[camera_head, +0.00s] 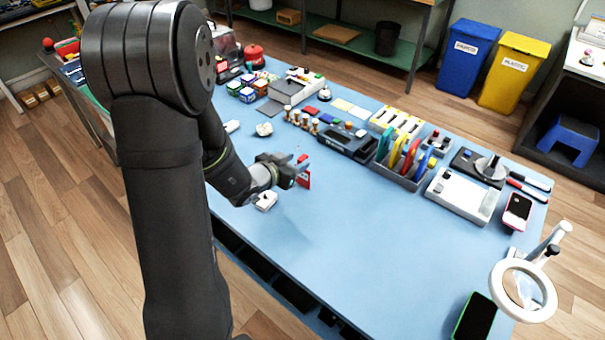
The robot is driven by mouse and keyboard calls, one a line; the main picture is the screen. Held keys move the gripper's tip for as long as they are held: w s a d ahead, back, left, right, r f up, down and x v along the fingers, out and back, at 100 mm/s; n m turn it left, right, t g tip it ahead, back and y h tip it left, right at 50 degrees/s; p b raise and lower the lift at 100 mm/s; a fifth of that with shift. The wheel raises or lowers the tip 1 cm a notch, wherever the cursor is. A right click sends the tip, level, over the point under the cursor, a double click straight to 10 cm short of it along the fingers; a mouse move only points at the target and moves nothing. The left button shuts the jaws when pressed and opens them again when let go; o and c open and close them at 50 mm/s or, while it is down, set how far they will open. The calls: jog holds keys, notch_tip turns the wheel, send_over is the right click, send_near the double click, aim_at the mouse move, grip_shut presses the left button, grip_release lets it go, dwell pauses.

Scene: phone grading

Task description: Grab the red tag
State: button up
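The red tag (304,180) is at the fingertips of my gripper (296,173), over the near-left part of the blue table. The tag stands roughly upright, with a small light patch on it, and a bit of red shows just above the fingers. My gripper appears shut on the tag, though the fingers are small here and hide part of it. The gripper seems raised above the table, with a faint shadow on the bare top to its lower right.
A small white object (265,201) lies below my gripper, and another (264,129) lies behind it. A rack of coloured items (404,165) stands to the right. A ring magnifier (523,290) and a dark phone (474,318) are at the near right. The blue tabletop (370,235) between is clear.

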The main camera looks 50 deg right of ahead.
aim_at(299, 161)
jog(key=shift+x, duration=2.4)
grip_shut()
